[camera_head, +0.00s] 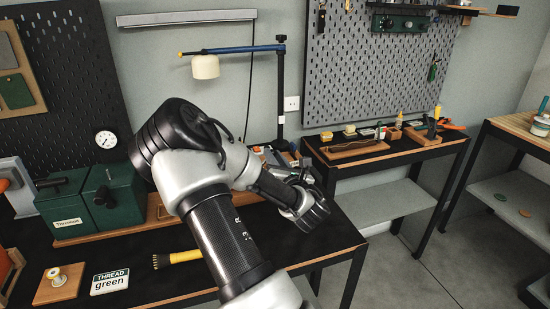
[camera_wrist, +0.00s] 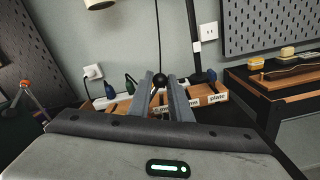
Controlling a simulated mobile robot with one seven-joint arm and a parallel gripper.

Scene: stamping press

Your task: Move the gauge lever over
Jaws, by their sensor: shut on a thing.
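My gripper (camera_wrist: 160,84) points toward the back wall at the right part of the black bench (camera_head: 345,236). Its two grey fingers are close together, shut on a dark lever with a round black knob (camera_wrist: 158,82), seen between the fingertips in the wrist view. A second dark knob (camera_wrist: 183,76) shows just right of the fingers. The lever's lower part and base are hidden by the fingers and gripper body. In the head view my gripper (camera_head: 302,183) is partly hidden by its own wrist, and the lever cannot be made out.
A wooden box labelled plate (camera_wrist: 205,98) holds tools behind the fingers. A lamp post (camera_head: 280,95) stands behind my arm. A green machine (camera_head: 92,204), a "THREAD green" sign (camera_head: 110,281) and a yellow-handled brush (camera_head: 186,256) are left. A second bench (camera_head: 400,155) stands right.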

